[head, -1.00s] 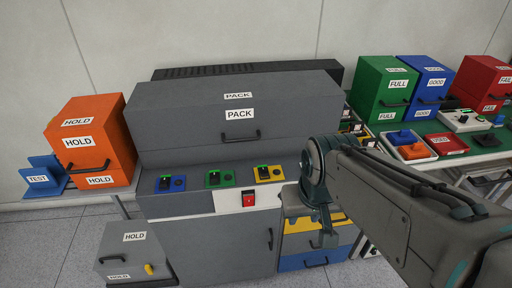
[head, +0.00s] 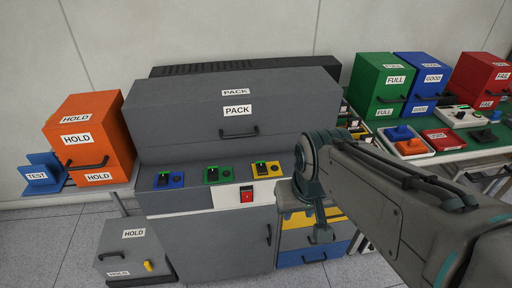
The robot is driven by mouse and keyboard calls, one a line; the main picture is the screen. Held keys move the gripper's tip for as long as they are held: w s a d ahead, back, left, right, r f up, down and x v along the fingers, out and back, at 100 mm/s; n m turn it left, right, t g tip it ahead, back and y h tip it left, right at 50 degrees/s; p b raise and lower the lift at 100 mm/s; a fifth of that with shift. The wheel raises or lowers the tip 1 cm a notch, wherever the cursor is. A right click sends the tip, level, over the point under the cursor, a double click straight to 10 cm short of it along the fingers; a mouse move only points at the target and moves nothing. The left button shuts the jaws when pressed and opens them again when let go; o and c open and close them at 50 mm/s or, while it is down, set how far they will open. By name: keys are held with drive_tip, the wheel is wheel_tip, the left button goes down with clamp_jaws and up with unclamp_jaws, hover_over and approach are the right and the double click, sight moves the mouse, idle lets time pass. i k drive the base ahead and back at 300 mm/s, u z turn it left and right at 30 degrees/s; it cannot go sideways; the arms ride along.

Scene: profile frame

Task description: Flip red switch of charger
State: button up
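The charger (head: 206,237) is a large grey cabinet with a PACK-labelled lid (head: 237,111) on top. Its red switch (head: 247,195) sits on a white plate on the front, below the row of coloured sockets. My gripper (head: 322,236) hangs down to the right of the red switch, in front of the blue and yellow drawers, apart from the switch. The fingers are small and partly hidden by my arm, so I cannot tell whether they are open or shut.
Blue, green (head: 219,175) and yellow sockets line the charger's ledge. An orange HOLD box (head: 90,140) and blue TEST holder (head: 42,176) stand left, with a grey HOLD bin (head: 135,250) below. Green, blue and red boxes stand on a table at right. The floor shows at lower left.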

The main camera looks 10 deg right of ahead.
sight(246, 197)
drive_tip(key=z, duration=1)
drive_tip(key=k, duration=0.55)
drive_tip(key=z, duration=0.05)
